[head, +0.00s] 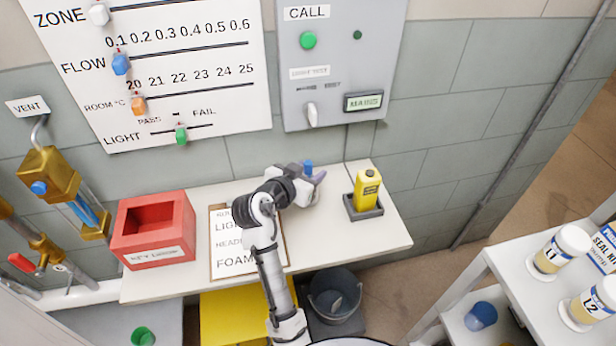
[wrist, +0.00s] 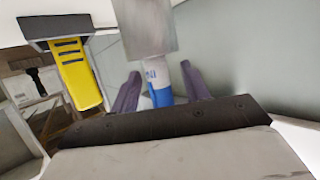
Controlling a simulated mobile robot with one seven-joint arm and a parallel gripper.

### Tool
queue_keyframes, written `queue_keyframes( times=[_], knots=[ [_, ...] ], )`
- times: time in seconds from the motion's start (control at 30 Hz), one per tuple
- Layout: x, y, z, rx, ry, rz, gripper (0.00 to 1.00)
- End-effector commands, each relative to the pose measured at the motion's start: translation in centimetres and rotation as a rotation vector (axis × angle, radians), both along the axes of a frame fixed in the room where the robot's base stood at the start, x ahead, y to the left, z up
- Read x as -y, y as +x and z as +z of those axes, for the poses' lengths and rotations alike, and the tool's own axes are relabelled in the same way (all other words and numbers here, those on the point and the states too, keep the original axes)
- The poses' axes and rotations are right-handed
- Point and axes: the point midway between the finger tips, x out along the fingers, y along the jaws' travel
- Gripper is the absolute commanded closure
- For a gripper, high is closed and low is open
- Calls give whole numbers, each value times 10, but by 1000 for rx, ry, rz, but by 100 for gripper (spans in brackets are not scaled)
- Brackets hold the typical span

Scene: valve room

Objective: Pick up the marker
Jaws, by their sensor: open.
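The marker (head: 308,166) shows in the head view as a small blue end above my gripper, on the white table near the wall. In the wrist view the marker (wrist: 159,86) has a white body with dark lettering and a blue end. It meets a grey block (wrist: 145,28) there. My gripper (head: 314,183) is open. In the wrist view its two purple fingers (wrist: 160,90) stand apart on either side of the marker, with a visible gap on each side. The lower part of the marker is hidden in the head view by my gripper.
A yellow handheld device (head: 367,189) stands in a dark holder right of my gripper. A clipboard (head: 228,264) lies partly under my arm. A red box (head: 174,254) is at the table's left. The grey wall panel (head: 343,80) is behind. The table's front right is clear.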

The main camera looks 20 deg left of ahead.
Motion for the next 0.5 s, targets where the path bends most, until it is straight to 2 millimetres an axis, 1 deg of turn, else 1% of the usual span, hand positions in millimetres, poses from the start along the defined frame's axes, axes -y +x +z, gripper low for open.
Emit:
queue_keyframes(
  times=[0.07, 0.17, 0.4, 0.43, 0.5],
  knots=[
    [0, 0, 0, 0, 0, 0, 54],
    [0, 0, 0, 0, 0, 0, 66],
    [0, 0, 0, 1, 0, 0, 97],
    [0, 0, 0, 1, 0, 0, 100],
    [0, 0, 0, 1, 0, 0, 100]
  ],
)
